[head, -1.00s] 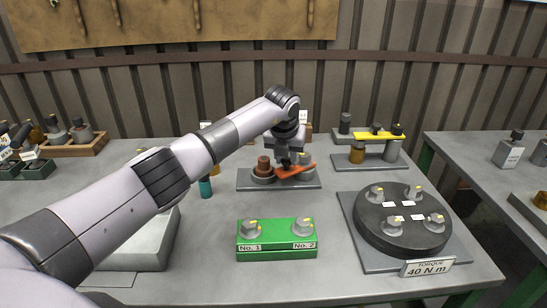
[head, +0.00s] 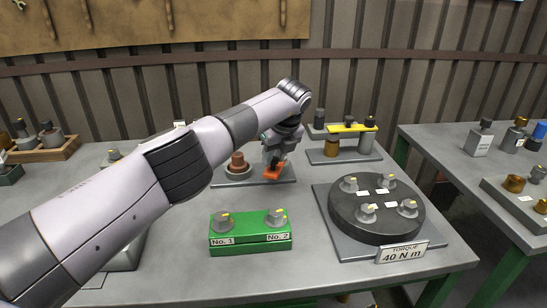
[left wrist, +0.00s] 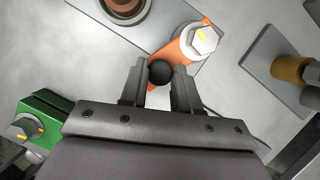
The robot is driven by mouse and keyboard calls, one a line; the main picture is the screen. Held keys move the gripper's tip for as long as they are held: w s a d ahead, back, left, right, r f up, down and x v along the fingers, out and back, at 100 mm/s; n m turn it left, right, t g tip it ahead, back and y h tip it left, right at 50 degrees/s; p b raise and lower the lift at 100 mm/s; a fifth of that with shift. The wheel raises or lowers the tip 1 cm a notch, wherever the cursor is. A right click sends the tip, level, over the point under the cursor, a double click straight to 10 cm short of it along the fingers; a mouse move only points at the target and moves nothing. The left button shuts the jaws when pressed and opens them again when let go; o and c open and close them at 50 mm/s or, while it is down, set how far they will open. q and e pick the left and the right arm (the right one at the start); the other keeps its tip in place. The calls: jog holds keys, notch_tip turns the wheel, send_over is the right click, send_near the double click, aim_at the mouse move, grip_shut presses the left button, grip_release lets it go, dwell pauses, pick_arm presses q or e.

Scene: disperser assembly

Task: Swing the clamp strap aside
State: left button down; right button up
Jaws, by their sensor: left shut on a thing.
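The orange clamp strap (head: 273,173) is on the grey fixture plate (head: 222,181), right of the brown cylindrical part (head: 238,161) in its grey ring. In the left wrist view the strap (left wrist: 184,62) runs from under a silver hex-headed post (left wrist: 200,40) to a black ball knob (left wrist: 160,72). It lies clear of the ringed part (left wrist: 125,6). My left gripper (head: 272,165) is over the strap; in the wrist view its fingers (left wrist: 160,80) are shut on the strap's knob end. My right gripper is not in view.
A green two-post block (head: 250,236) stands in front, with a black round torque plate (head: 375,212) to the right. A yellow-barred fixture (head: 350,128) stands behind right. Bare table lies between the fixture plate and the green block.

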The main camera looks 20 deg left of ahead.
pick_arm(q)
jog(key=shift+w+d+r+n, duration=0.1)
jog(key=shift+d+n, duration=0.1)
jog(key=shift+n, duration=0.2)
dwell(0.3)
jog(key=c, duration=0.8)
grip_release()
jog(key=shift+b+v, duration=0.4)
jog(key=shift+v, duration=3.15)
